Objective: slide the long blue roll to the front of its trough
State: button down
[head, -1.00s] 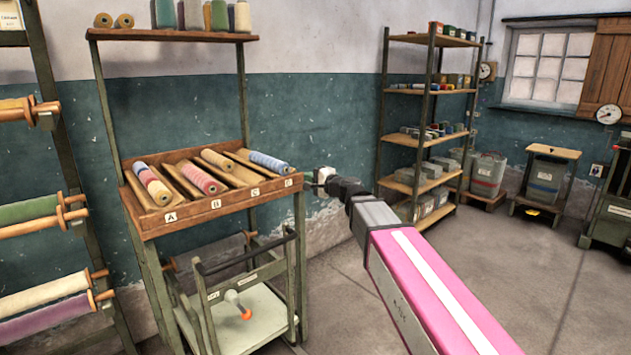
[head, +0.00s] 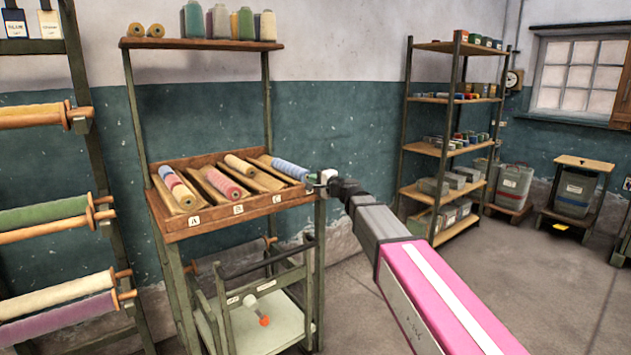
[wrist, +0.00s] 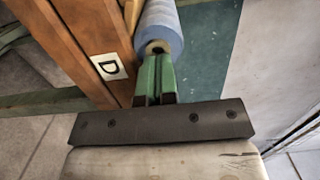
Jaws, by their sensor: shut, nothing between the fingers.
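The long blue roll (head: 284,167) lies in the rightmost trough of the sloped wooden rack (head: 180,229) in the head view. In the wrist view the roll (wrist: 160,24) shows its near end with a tan core, beside the label D (wrist: 109,67). My gripper (head: 312,179) is at the front end of that roll, by the rack's right corner. In the wrist view its green fingers (wrist: 156,66) are shut with nothing between them and point at the core. I cannot tell whether they touch it. The far part of the roll is cut off there.
Other troughs hold a striped red-and-blue roll (head: 176,187), a pink roll (head: 223,184) and a tan roll (head: 239,164). A green trolley (head: 262,322) stands under the rack. Shelves (head: 448,150) stand to the right. Open floor lies in front of the shelves.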

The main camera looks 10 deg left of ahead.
jog(key=shift+x, duration=1.2)
